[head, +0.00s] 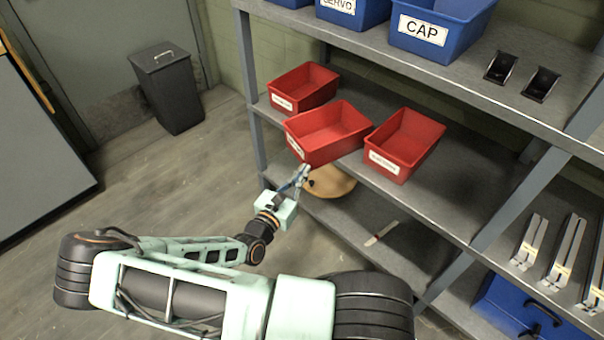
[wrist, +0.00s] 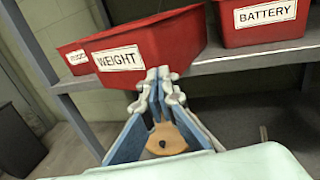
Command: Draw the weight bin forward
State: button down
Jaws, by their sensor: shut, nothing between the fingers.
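The weight bin (head: 337,143) is the middle red bin on the middle shelf, and its front part sticks out past the shelf edge. My gripper (head: 304,170) is just in front of and below the bin's front face. In the wrist view its fingertips (wrist: 160,76) are closed together at the label's lower right, with nothing held. I cannot tell whether they touch the bin.
A red bin (head: 303,88) stands to the left and the BATTERY bin (head: 405,145) to the right. A round tan object (head: 331,183) sits on the shelf below. Blue bins (head: 437,30) stand above. A dark trash bin (head: 167,90) is on the floor; open floor lies left of the rack.

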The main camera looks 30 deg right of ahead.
aim_at(310, 163)
jog(key=p+x, duration=0.2)
jog(key=x, duration=0.1)
jog(key=shift+w+d+r, duration=0.15)
jog(key=shift+d+r, duration=0.05)
jog(key=shift+d, duration=0.05)
jog(key=shift+w+d+f, duration=0.15)
jog(key=shift+w+d, duration=0.05)
jog(key=shift+d, duration=0.1)
jog(key=shift+a, duration=0.1)
jog(key=shift+s+a, duration=0.2)
jog(key=shift+a, duration=0.25)
jog(key=p+v, duration=0.2)
jog(key=v, duration=1.1)
jog(key=shift+s+d, duration=0.1)
